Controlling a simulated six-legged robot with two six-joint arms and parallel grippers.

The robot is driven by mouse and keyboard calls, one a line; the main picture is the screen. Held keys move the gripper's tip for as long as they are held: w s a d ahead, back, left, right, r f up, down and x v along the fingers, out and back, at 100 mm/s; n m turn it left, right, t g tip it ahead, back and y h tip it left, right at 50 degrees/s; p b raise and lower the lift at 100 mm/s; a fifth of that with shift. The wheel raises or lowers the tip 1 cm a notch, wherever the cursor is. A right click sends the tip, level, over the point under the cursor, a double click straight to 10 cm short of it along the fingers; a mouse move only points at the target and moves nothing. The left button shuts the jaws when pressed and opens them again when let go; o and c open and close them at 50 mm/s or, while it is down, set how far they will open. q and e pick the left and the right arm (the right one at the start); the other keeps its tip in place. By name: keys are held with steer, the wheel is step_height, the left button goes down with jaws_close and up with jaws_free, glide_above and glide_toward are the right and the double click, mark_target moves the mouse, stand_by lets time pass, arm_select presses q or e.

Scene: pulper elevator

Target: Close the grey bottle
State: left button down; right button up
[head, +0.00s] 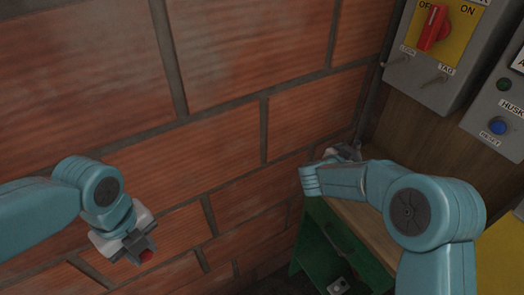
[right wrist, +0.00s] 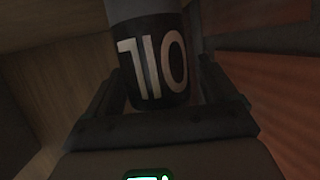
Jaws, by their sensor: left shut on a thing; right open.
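The grey bottle (right wrist: 143,10) shows in the right wrist view, with a black label and large white letters. It stands between the two fingers of my right gripper (right wrist: 158,95), which is open around it. Its top is outside that view, so I cannot see its mouth. In the head view my right forearm hides most of the bottle's area above the green cabinet. My left gripper (head: 142,249) is at the lower left of the head view, in front of the brick wall and well away from the bottle. It is shut on a small red thing (head: 146,255), mostly covered by the fingers.
A green cabinet (head: 312,229) with a wooden top (head: 368,226) and an open front stands at the lower right. A grey switch box (head: 413,72) with a red knob (head: 432,27) and a panel with a blue button (head: 498,126) hang above. The brick wall (head: 225,60) fills the left.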

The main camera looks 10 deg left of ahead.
mark_target(356, 145)
arm_select(q)
steer(key=shift+w, duration=0.1)
arm_select(e)
steer(key=shift+w, duration=0.1)
steer(key=shift+c, duration=1.2)
steer(key=c, duration=1)
steer(key=shift+o, duration=0.2)
arm_select(q)
steer(key=shift+f, duration=0.1)
arm_select(e)
steer(key=shift+r, duration=0.45)
step_height(356, 145, up, 9)
steer(key=shift+r, duration=0.1)
